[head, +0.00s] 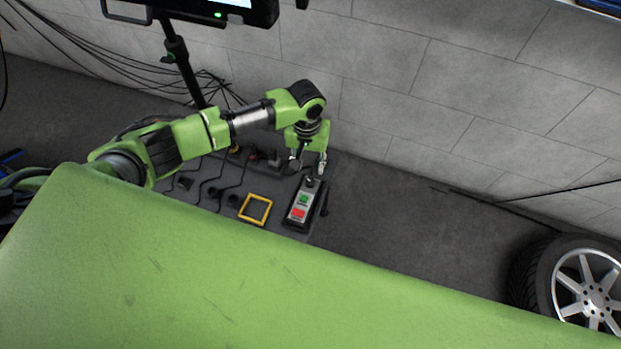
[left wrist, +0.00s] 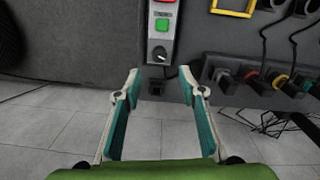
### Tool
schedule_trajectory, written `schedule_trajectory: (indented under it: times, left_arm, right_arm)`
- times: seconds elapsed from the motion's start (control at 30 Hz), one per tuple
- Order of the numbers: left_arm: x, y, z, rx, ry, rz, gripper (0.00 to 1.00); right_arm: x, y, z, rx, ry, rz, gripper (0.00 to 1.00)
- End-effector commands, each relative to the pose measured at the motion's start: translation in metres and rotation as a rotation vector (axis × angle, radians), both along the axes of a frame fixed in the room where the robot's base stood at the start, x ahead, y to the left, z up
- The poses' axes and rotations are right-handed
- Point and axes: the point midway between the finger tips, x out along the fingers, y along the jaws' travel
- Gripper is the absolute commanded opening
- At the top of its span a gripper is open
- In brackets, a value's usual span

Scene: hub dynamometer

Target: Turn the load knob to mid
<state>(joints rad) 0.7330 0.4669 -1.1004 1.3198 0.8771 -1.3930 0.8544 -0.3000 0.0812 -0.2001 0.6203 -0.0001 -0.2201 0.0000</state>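The load knob (left wrist: 160,53) is a round black knob with a pale mark, at the end of a grey control box (left wrist: 151,32). The box also carries a green button (left wrist: 162,25) and a red button. In the head view the control box (head: 301,206) sits on the dark panel, with the knob (head: 311,183) at its far end. My left gripper (head: 308,172) is above that end of the box. In the left wrist view the left gripper (left wrist: 155,88) is open and empty, its teal-padded fingers apart with the knob ahead between them. My right gripper is not in view.
A yellow square frame (head: 255,209) lies left of the box. Several black cables and sockets (left wrist: 252,77) are on the panel beside it. A monitor (head: 215,10) on a stand is behind, near the grey wall. A wheel (head: 590,286) is at right. The floor between is clear.

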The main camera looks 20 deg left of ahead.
Motion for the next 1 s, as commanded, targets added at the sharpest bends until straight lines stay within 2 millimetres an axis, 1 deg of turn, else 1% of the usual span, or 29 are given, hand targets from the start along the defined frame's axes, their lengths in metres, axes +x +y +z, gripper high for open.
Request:
schedule_trajectory:
  times: [0.03,0.2,0.3,0.4,0.5,0.6,0.87,0.97,1.0]
  left_arm:
    - [-0.001,0.000,-0.013,0.002,0.003,0.000,0.37]
    - [-0.001,-0.002,-0.050,0.001,0.002,-0.001,0.37]
    - [0.000,-0.002,-0.067,0.001,0.001,-0.002,0.37]
    - [0.000,-0.003,-0.080,-0.001,0.000,-0.001,0.37]
    - [0.000,-0.003,-0.088,-0.001,0.000,-0.002,0.37]
    - [0.000,-0.003,-0.092,-0.001,0.000,-0.003,0.37]
    - [0.000,-0.003,-0.092,-0.001,-0.001,-0.003,0.37]
    - [0.000,-0.003,-0.092,-0.001,-0.001,-0.003,0.14]
    - [0.000,-0.003,-0.092,-0.001,-0.001,-0.003,0.03]
  right_arm:
    - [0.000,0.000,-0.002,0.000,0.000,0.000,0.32]
    - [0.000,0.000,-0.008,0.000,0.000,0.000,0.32]
    - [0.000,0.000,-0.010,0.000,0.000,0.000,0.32]
    - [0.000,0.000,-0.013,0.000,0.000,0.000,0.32]
    - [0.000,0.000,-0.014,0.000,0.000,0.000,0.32]
    - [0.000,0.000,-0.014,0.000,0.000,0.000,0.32]
    - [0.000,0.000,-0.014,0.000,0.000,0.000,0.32]
    - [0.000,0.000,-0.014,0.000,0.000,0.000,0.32]
    - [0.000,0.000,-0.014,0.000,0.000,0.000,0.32]
